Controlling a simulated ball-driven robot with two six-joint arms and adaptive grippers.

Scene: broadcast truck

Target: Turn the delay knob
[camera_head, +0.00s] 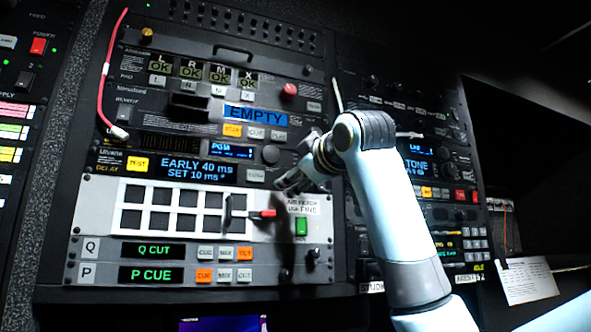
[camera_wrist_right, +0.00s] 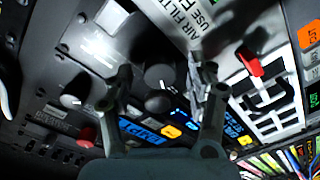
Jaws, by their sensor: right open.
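In the right wrist view, a dark round knob (camera_wrist_right: 160,76) shows between the open fingertips of my right gripper (camera_wrist_right: 166,72). I cannot tell whether the fingers touch it. A second dark knob (camera_wrist_right: 158,103) shows just below it; a grey knob (camera_head: 271,154) shows above the gripper in the head view. My left gripper is not in view.
A red knob (camera_head: 289,91) is above. A red cable (camera_head: 103,80) hangs at left. Another rack (camera_head: 430,110) stands right, behind my arm.

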